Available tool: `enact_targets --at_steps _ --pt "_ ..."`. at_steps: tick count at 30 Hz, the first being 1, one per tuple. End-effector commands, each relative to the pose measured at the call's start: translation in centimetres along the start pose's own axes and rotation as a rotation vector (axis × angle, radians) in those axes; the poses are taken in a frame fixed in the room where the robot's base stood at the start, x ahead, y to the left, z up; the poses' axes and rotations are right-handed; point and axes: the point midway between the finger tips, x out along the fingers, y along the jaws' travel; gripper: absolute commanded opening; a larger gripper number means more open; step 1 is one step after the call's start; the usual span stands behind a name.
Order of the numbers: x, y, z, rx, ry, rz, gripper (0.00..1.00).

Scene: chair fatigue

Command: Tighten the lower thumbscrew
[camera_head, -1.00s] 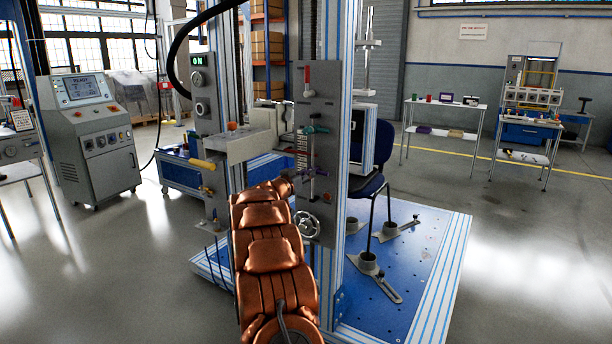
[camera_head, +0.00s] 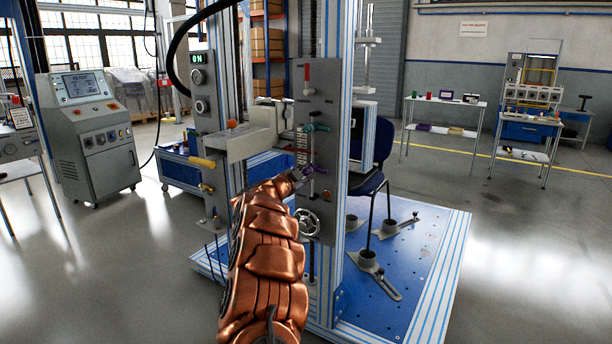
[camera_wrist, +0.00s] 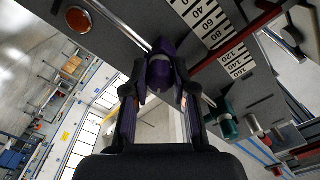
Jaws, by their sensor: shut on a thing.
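The lower thumbscrew is purple with a grey band and shows between my fingertips in the wrist view (camera_wrist: 160,72). In the head view a bit of it (camera_head: 318,168) shows on the grey upright plate (camera_head: 320,98). My gripper (camera_head: 302,176) reaches the plate from the lower left; in the wrist view (camera_wrist: 158,88) its two fingers are closed on the sides of the purple thumbscrew. The teal upper thumbscrew (camera_head: 316,128) sits above it, apart from my fingers, and also shows in the wrist view (camera_wrist: 227,120).
A printed scale (camera_wrist: 212,38) runs along the plate beside the thumbscrews. A chair (camera_head: 372,182) is behind the plate.

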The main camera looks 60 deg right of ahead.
Motion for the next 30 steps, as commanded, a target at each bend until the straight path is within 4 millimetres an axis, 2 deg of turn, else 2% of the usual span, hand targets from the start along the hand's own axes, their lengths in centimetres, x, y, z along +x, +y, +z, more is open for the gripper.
enact_targets --at_steps 30 --pt "0.02 0.26 0.15 0.931 0.001 0.000 0.00"
